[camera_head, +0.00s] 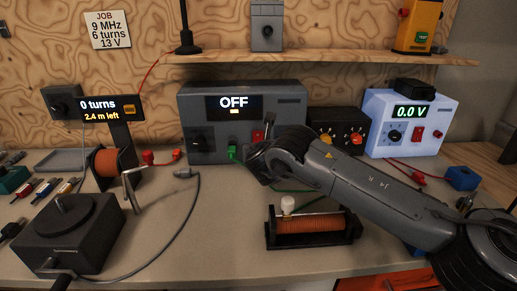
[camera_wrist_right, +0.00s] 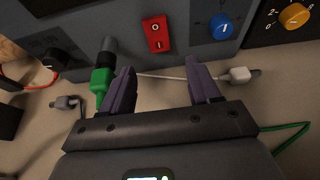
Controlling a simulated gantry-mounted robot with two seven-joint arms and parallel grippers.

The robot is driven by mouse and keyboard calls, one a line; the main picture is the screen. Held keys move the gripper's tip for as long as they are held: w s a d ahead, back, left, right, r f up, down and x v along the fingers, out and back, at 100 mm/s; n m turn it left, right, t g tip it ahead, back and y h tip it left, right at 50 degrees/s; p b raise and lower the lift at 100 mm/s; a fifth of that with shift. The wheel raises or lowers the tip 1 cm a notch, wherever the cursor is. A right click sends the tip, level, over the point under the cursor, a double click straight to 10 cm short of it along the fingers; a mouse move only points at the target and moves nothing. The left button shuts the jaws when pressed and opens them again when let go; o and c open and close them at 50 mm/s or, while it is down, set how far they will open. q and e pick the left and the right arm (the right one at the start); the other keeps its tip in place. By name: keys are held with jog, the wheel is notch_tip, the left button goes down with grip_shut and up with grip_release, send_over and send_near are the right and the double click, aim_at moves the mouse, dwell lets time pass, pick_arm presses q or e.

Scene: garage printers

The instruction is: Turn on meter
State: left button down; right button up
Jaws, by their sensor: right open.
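A grey instrument box (camera_head: 292,100) stands against the back wall, and its screen (camera_head: 234,106) reads OFF. Its red rocker switch (camera_head: 257,135) shows in the head view beside my gripper, and up close in the right wrist view (camera_wrist_right: 156,35), marked O and I. My right gripper (camera_wrist_right: 163,80) is open and empty, its fingers pointing at the box's lower front, just below the switch. A green plug (camera_wrist_right: 100,82) stands beside the left finger. In the head view the fingertips are largely hidden by the gripper body. My left gripper is not in view.
A blue knob (camera_wrist_right: 222,26) lies right of the switch. A white plug (camera_wrist_right: 240,75) with its cable lies near the right finger. A coil on a black stand (camera_head: 313,229) sits below my arm. A white supply box (camera_head: 440,107) reads 0.0 V.

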aim_at(258, 139)
jog(key=shift+b+x, duration=0.55)
jog(key=shift+x, duration=3.25)
jog(key=shift+f, duration=0.1)
